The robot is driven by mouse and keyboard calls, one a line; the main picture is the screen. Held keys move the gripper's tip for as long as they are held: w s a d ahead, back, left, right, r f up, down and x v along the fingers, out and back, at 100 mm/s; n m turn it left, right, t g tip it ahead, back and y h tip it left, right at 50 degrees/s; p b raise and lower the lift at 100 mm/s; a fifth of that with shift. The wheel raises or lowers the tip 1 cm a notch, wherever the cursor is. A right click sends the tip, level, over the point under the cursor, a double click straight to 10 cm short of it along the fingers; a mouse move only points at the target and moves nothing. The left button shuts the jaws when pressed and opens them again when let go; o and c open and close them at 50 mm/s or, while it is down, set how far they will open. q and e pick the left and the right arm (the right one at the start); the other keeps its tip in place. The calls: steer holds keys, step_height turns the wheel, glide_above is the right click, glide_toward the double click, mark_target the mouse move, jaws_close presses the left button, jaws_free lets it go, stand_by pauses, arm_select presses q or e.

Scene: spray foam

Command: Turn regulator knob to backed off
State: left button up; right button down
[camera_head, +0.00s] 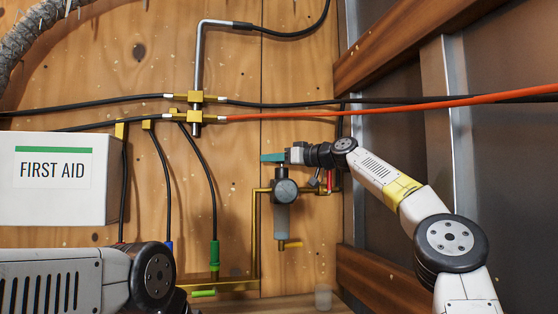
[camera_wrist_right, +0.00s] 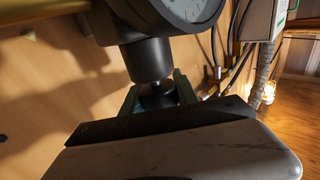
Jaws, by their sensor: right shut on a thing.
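The regulator (camera_head: 283,212) is fixed on the wooden wall, with a round gauge (camera_head: 286,191) on its front and a grey bowl below. My right gripper (camera_head: 272,157) is at the top of the regulator, and its teal fingers hide the knob in the head view. In the right wrist view, the black regulator knob (camera_wrist_right: 157,90) sits between the green fingers of my right gripper (camera_wrist_right: 160,98), which is shut on it. The gauge (camera_wrist_right: 190,8) shows at the top there, cut off by the frame edge. My left arm is at the lower left; its gripper is not visible.
A white first aid box (camera_head: 55,205) hangs at the left. Black hoses and an orange hose (camera_head: 400,107) run across above the regulator. Brass pipe (camera_head: 256,235) flanks it on the left. A clear cup (camera_head: 323,297) stands below right.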

steer(key=shift+s+a+f+n+g+y, duration=0.1)
steer(key=shift+n+g+y, duration=0.25)
steer(key=shift+n+g, duration=0.25)
steer(key=shift+s+a+f+n+g+y, duration=0.1)
steer(key=shift+n+g+y, duration=0.3)
steer(key=shift+g, duration=0.4)
steer(key=c, duration=0.9)
jaws_free()
steer(key=shift+c, duration=0.2)
steer(key=shift+r, duration=0.15)
steer(key=shift+d, duration=0.1)
steer(key=shift+s+d, duration=0.1)
steer(key=shift+d, duration=0.1)
steer(key=v, duration=0.7)
steer(key=shift+d, duration=0.15)
